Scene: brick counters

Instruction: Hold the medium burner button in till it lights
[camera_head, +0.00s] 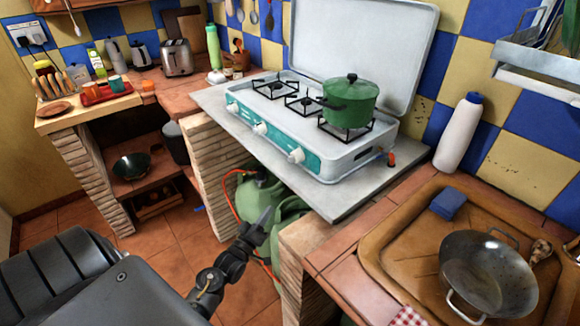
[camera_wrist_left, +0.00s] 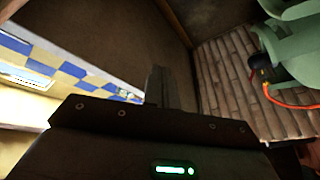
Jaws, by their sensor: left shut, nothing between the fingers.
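A camping stove with a teal front panel (camera_head: 275,142) and raised white lid (camera_head: 365,45) stands on a grey slab. Its front has three white knobs: left (camera_head: 232,106), middle (camera_head: 260,128) and right (camera_head: 296,155). I cannot tell which one belongs to the medium burner. No flame shows. My left gripper (camera_head: 266,216) is shut and empty, below the slab's front edge and apart from the knobs, in front of the gas bottles. In the left wrist view its closed fingers (camera_wrist_left: 158,88) point toward the slab's underside; no knob shows there. My right gripper is not in view.
A green pot (camera_head: 350,102) sits on the right burner. The grey slab (camera_head: 345,198) overhangs green gas bottles (camera_head: 258,192) with an orange hose (camera_wrist_left: 290,104). A steel pan (camera_head: 488,275) lies on the sink at right. The floor at left is clear.

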